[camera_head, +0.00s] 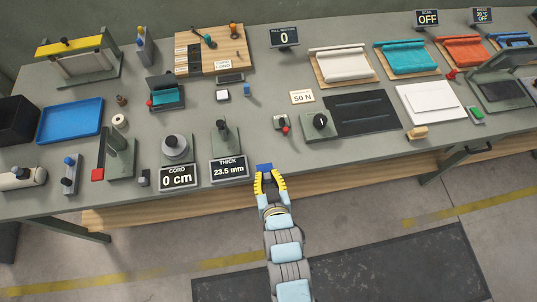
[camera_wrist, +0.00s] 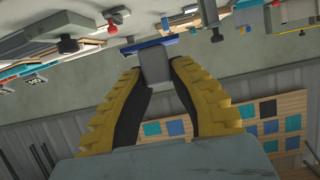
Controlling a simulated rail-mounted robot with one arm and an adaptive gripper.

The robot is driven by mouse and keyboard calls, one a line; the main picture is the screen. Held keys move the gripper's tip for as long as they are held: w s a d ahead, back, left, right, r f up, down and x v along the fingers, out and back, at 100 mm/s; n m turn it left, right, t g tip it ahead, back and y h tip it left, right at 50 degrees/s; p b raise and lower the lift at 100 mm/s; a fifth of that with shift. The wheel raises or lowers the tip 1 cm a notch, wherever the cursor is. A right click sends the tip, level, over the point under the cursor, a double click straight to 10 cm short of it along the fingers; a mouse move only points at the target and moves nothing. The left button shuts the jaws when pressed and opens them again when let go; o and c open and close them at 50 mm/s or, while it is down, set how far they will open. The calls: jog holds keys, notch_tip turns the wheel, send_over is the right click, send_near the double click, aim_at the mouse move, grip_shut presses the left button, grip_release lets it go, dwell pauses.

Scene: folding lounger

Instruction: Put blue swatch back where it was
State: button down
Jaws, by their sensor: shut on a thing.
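My gripper (camera_head: 266,178) is shut on the blue swatch (camera_head: 264,168), in front of the workbench's near edge and just right of the thickness gauge. In the wrist view the yellow fingers of my gripper (camera_wrist: 155,72) close on a grey block (camera_wrist: 155,66), with the blue swatch (camera_wrist: 150,46) showing as a thin blue strip beyond it. Wooden boards with blue, teal and dark swatches (camera_wrist: 265,127) show at the lower right of the wrist view. I cannot tell from which place the held swatch came.
The workbench (camera_head: 235,195) is crowded. The thickness gauge (camera_head: 225,137) reads 23.5 mm, and the cord gauge (camera_head: 177,150) stands left of it. A knob box (camera_head: 320,125) stands right of my gripper. A blue tray (camera_head: 70,121) is at the left. Fabric rolls (camera_head: 405,57) lie at the back right.

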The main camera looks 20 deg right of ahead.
jog(key=d+f+b+x, duration=0.1)
jog(key=b+x, duration=0.8)
send_over(265, 160)
notch_tip(265, 160, down, 4)
jog(key=shift+s+a+f+p, duration=0.1)
jog(key=shift+f+p, duration=0.1)
jog(key=shift+p, duration=0.1)
jog(key=shift+f, duration=1.75)
jog(key=shift+f, duration=0.2)
jog(key=c, duration=1)
grip_release()
jog(key=shift+c, duration=0.2)
jog(key=shift+r, duration=0.15)
